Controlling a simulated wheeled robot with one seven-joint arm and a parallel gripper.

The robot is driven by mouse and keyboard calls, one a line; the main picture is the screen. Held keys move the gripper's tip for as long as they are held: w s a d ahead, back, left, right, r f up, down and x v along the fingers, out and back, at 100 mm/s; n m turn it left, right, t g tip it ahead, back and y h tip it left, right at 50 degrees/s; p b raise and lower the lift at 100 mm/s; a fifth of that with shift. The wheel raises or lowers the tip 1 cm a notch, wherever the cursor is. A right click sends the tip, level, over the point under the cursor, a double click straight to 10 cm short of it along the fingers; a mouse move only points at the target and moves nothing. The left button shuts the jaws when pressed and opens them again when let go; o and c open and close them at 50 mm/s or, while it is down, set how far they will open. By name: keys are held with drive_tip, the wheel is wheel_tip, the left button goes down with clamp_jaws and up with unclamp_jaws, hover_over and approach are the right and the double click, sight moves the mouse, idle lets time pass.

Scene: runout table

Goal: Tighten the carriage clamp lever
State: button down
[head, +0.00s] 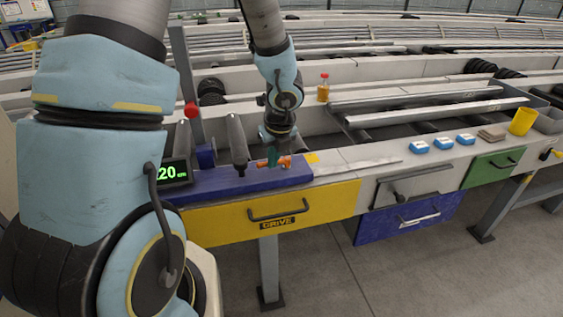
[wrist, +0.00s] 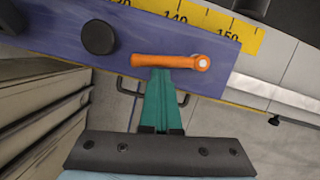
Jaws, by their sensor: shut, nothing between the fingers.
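The orange clamp lever (wrist: 150,61) lies across the blue carriage (wrist: 62,38) in the wrist view, its pale round pivot (wrist: 202,62) at the right end. In the head view the lever (head: 286,163) shows small on the blue bar (head: 215,186). My gripper (wrist: 163,72) has teal fingers closed together with nothing between them. Their tips meet the lever's lower edge in the wrist view, left of the pivot; I cannot tell whether they touch it. In the head view my gripper (head: 272,158) is beside the lever, partly overlapping it.
A black round knob (wrist: 99,37) sits left of the lever, and a yellow scale (wrist: 228,25) runs behind. A green-lit display (head: 172,172) stands at the bar's left. A yellow drawer (head: 330,202) with a handle is below. Blue boxes (head: 442,144) lie farther right on the table.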

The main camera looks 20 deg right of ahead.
drive_tip(key=shift+w+a+m+h, duration=0.3)
drive_tip(key=shift+w+m, duration=0.2)
drive_tip(key=shift+m, duration=0.6)
drive_tip(key=shift+w, duration=0.1)
